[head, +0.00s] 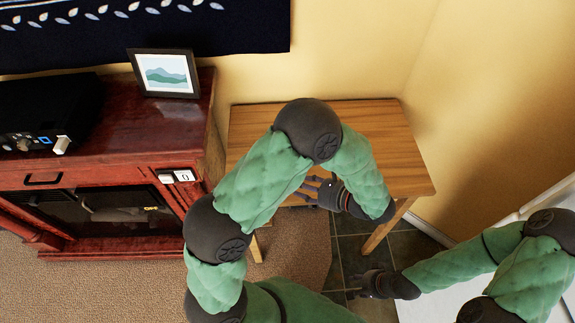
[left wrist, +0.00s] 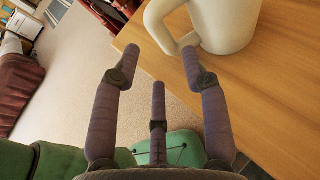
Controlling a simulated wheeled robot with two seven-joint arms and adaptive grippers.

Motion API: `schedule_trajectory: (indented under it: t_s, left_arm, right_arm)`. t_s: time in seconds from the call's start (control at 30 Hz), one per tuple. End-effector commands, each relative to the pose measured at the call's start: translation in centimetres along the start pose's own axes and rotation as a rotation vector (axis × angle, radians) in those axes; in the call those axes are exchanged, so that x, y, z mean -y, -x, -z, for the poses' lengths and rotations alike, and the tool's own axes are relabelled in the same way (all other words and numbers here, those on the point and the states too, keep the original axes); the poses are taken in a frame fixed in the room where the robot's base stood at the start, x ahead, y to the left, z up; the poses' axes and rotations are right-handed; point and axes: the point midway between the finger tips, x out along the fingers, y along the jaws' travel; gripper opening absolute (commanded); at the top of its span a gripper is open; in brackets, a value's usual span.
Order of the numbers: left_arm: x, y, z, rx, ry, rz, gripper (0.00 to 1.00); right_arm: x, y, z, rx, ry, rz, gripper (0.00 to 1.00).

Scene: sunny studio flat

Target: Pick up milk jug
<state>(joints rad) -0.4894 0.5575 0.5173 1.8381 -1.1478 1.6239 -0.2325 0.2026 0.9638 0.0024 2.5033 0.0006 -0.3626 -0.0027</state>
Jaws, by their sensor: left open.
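A cream-coloured milk jug (left wrist: 224,22) stands on the wooden table, seen at the top of the left wrist view, with its loop handle towards my fingers. In the head view the jug is hidden, with my left arm over the table. My left gripper (left wrist: 160,56) is open and empty, its fingers spread just short of the handle. In the head view it shows over the table's front edge (head: 310,190). My right gripper (head: 362,285) is low over the dark tiles, away from the table; its finger opening is unclear.
The wooden table (head: 385,125) stands against the yellow wall. To its left is a red-brown cabinet (head: 135,125) with a picture frame (head: 165,73) and a black device (head: 50,110). A white surface (head: 545,200) lies at the right edge.

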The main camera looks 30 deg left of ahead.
Motion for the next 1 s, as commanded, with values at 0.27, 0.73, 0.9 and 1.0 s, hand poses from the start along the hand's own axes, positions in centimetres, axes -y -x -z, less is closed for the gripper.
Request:
schedule_trajectory:
  t_s: [0.27,0.73,0.9,1.0]
  left_arm:
    - [0.0,-2.3,0.2,-0.001,0.000,-0.001,0.45]
    - [-0.2,-7.3,0.7,-0.002,0.000,-0.002,0.45]
    - [-0.2,-7.3,0.7,-0.002,0.000,-0.001,0.45]
    - [-0.2,-7.3,0.7,-0.002,0.000,-0.001,0.30]
  right_arm:
    - [-0.2,-0.7,0.0,0.000,0.000,0.000,0.40]
    - [-1.0,-2.7,0.1,0.000,0.000,0.000,0.40]
    - [-1.0,-2.7,0.1,0.000,0.000,0.000,0.40]
    - [-0.9,-2.7,0.1,0.000,0.000,0.000,0.40]
